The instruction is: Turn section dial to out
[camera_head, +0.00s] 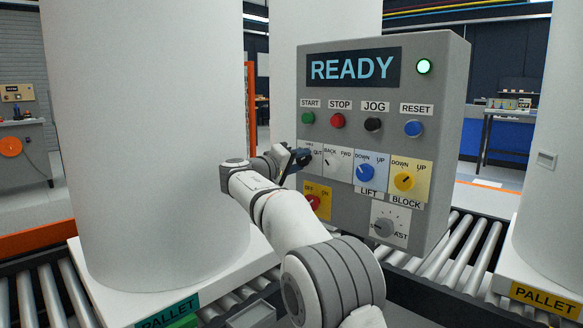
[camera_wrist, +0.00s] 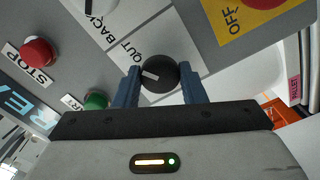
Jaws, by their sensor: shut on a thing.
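The section dial (camera_wrist: 160,74) is a round black knob with a white pointer mark, on a white plate of the grey control panel (camera_head: 452,130). In the wrist view its mark points left, toward the side where the OUT label (camera_wrist: 133,50) is printed. My gripper (camera_wrist: 155,84) is shut on the dial, with one blue finger on either side. In the head view my gripper (camera_head: 299,157) is at the panel's left edge below START and covers the dial. The IN label is mostly hidden there.
The green START button (camera_head: 308,118) is just above my gripper. The BACK/FWD selector (camera_head: 337,159) is close on the right, and the red OFF/ON knob (camera_head: 313,203) is below. The screen (camera_head: 353,67) reads READY. Large white tanks (camera_head: 140,140) stand on pallets beside the panel.

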